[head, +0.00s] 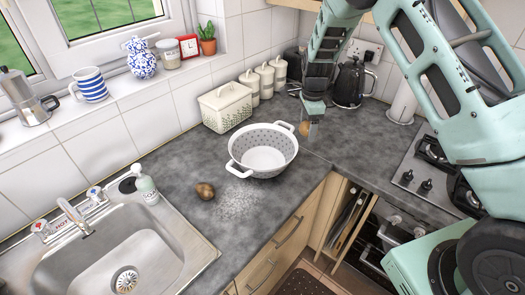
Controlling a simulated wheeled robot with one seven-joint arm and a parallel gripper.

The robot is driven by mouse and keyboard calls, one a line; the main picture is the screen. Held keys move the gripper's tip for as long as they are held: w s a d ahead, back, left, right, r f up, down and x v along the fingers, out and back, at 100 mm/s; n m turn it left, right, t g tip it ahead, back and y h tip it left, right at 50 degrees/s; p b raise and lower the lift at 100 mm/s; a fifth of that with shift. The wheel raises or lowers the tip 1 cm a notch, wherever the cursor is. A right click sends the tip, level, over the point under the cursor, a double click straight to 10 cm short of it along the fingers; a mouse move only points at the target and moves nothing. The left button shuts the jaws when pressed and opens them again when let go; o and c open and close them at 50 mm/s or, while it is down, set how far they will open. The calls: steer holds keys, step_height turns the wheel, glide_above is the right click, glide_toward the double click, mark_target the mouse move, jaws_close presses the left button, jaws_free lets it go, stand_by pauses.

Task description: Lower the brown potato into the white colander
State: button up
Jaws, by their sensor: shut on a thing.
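A white colander (247,163) with two handles and a holed wall stands upright on the grey worktop; its visible inside looks empty. A brown potato (205,190) lies on the worktop, to the left of and nearer than the colander, apart from it. My gripper (311,121) is to the right of the colander, pointing down, and is shut on a small tan-brown thing (307,130). That thing is mostly hidden by the gripper, so I cannot tell whether it is also a potato. Its height over the worktop is unclear.
A cream bread box (226,107) and several cream canisters (265,80) stand behind the colander. A black kettle (349,84) is behind my gripper. The steel sink (165,262) and a soap bottle (146,187) are at left. A pale speckled patch (237,205) lies on the worktop before the colander.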

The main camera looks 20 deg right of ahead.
steer(key=w+a, duration=0.7)
steer(key=w+a+b, duration=0.1)
steer(key=w+a, duration=0.2)
steer(key=a, duration=0.1)
steer(key=shift+w+a+f, duration=0.1)
steer(key=shift+w+f, duration=0.25)
steer(key=shift+f, duration=0.05)
steer(key=shift+f, duration=0.1)
steer(key=shift+f+b, duration=3.4)
steer(key=shift+f, duration=1.45)
steer(key=shift+f+b, duration=0.4)
steer(key=shift+f, duration=0.2)
steer(key=o, duration=1.2)
steer(key=shift+o, duration=0.2)
